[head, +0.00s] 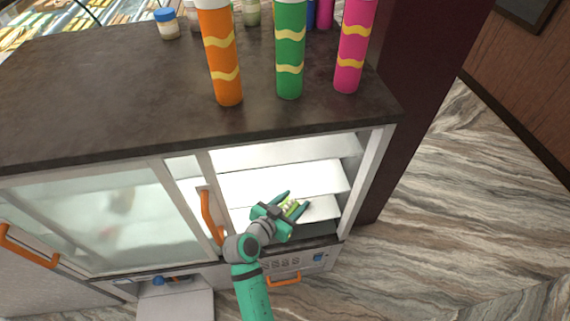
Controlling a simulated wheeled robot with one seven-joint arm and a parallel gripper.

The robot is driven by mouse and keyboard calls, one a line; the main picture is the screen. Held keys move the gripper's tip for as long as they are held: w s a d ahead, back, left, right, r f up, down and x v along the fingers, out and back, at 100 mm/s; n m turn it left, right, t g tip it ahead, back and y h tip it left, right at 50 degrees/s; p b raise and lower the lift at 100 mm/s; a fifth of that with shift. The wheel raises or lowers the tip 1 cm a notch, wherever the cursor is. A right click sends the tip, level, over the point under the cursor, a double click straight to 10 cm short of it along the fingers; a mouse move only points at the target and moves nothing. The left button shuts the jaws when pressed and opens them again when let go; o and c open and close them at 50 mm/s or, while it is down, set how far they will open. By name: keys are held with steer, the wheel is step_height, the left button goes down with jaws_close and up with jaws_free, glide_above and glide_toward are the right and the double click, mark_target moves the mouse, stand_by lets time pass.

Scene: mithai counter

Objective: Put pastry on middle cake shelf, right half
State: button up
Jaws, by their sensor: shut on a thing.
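My gripper (294,205) is at the open right half of the display case, in front of the white shelves. It is shut on a small light-green and pale pastry (290,209), which shows between its green fingers. The middle shelf (290,180) is a white board with nothing visible on it. A lower shelf (322,208) shows beside the gripper, and an upper shelf (290,151) is above. The gripper looks close to the front of the shelves, but I cannot tell whether the pastry touches one.
The left half of the case has a frosted glass door (105,220). An orange handle (211,217) stands at the opening's left side. Orange (222,55), green (290,50) and pink (353,48) tubes stand on the dark counter top (110,95). Marbled floor lies clear to the right.

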steer(key=w, duration=1.2)
steer(key=shift+w, duration=0.4)
steer(key=w, duration=0.3)
steer(key=shift+w+f, duration=0.1)
steer(key=shift+w, duration=0.25)
steer(key=shift+s+f, duration=0.15)
steer(key=shift+f, duration=0.55)
steer(key=shift+f, duration=0.1)
steer(key=o, duration=1.1)
steer(key=shift+c, duration=0.2)
steer(key=shift+v, duration=3.75)
